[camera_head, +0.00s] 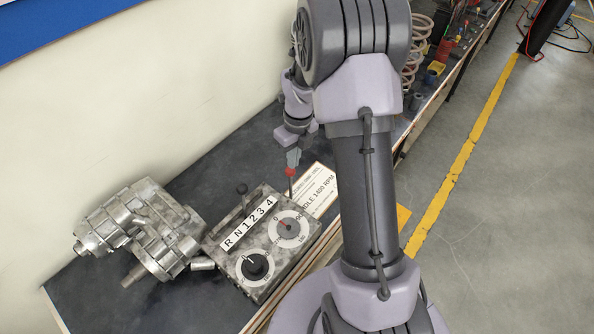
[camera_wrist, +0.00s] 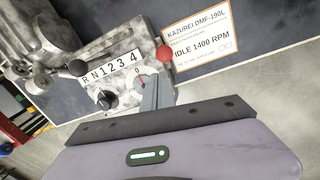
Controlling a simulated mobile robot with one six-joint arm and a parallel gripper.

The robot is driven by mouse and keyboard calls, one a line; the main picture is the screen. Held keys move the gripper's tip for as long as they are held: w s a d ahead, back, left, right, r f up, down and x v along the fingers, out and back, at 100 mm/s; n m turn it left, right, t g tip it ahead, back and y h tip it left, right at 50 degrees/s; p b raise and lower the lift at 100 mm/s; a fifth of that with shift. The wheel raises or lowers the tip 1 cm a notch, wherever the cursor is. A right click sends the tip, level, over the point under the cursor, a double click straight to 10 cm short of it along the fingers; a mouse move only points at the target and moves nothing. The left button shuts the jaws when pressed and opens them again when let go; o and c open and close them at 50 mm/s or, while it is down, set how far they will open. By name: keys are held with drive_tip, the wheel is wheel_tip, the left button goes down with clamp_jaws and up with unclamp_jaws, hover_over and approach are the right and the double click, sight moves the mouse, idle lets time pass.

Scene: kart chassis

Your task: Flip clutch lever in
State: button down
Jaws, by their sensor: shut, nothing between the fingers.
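A red-knobbed lever (camera_head: 290,173), which looks like the clutch lever, stands up at the right back of a grey metal control box (camera_head: 262,292). Its red knob also shows in the wrist view (camera_wrist: 163,54). My gripper (camera_head: 292,157) is shut and empty, close to the red knob. In the wrist view my gripper's fingers (camera_wrist: 156,92) lie just below the knob in the picture; I cannot tell whether they touch it. The box also bears a black-knobbed lever (camera_head: 242,188) beside an "R N 1 2 3 4" plate (camera_head: 249,222), a dial (camera_head: 288,228) and a black knob (camera_head: 256,266).
A metal gearbox (camera_head: 150,225) sits left of the box on the dark bench (camera_head: 110,300). A card reading "IDLE 1400 RPM" (camera_head: 318,190) lies behind the box on the right. A wall stands behind the bench. Coil springs (camera_head: 415,50) and small items are farther along it.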

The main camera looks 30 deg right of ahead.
drive_tip(key=r, duration=0.1)
drive_tip(key=w+r, duration=0.2)
drive_tip(key=shift+a+r, duration=0.15)
drive_tip(key=shift+a, duration=0.1)
drive_tip(key=shift+s, duration=0.1)
